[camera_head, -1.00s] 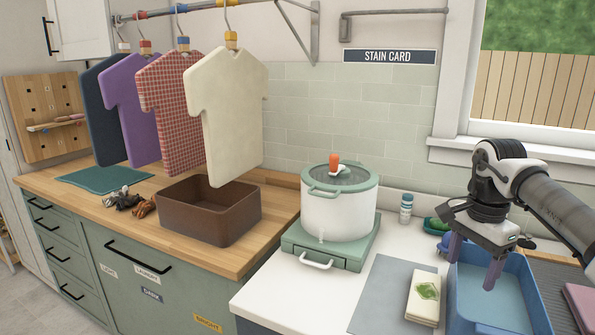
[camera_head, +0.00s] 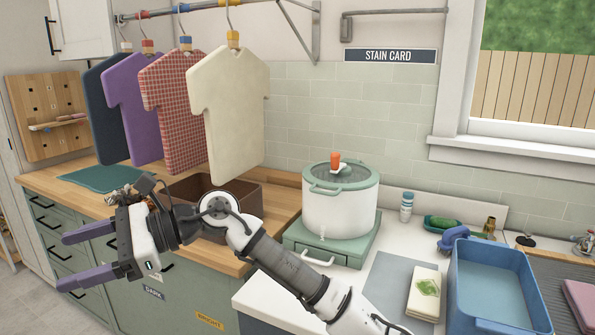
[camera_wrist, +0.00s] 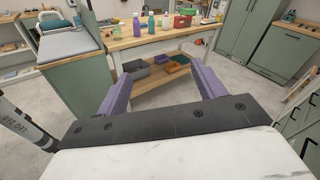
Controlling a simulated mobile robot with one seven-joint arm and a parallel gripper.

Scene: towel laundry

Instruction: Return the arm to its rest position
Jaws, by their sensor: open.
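My gripper (camera_head: 84,255) is at the lower left in the head view, in front of the green drawer cabinet. Its two purple fingers point left, stand wide apart and hold nothing. My arm stretches across the lower middle of the view and hides part of the brown box and the cabinet front. In the wrist view my gripper (camera_wrist: 160,88) shows its spread fingers with empty space between them, facing a wooden workbench (camera_wrist: 165,41) across the floor.
A blue basin (camera_head: 497,280) and a folded cloth (camera_head: 425,292) lie further right. Open floor shows at the lower left.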

